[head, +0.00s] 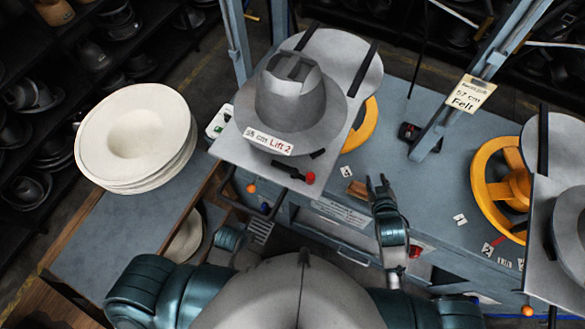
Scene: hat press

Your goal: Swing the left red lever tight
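The left red lever shows as a red knob (310,178) with a short black arm, at the front right edge of the left press plate (228,153). A grey hat form (296,100) labelled "58 cm Lift 2" stands on that plate. My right gripper (378,181) is right of the red knob, apart from it, over the blue bench. Its fingers point up the picture, spread with a gap, and hold nothing visible. Part of my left arm (229,238) shows below the plate's left front corner. I cannot make out the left fingers clearly there.
A stack of cream hat blanks (137,137) sits on the left table. Yellow handwheels stand under the left plate (361,124) and at the right press (497,189). A blue post with a "57 cm Felt" tag (470,94) rises behind. The bench middle (430,190) is mostly clear.

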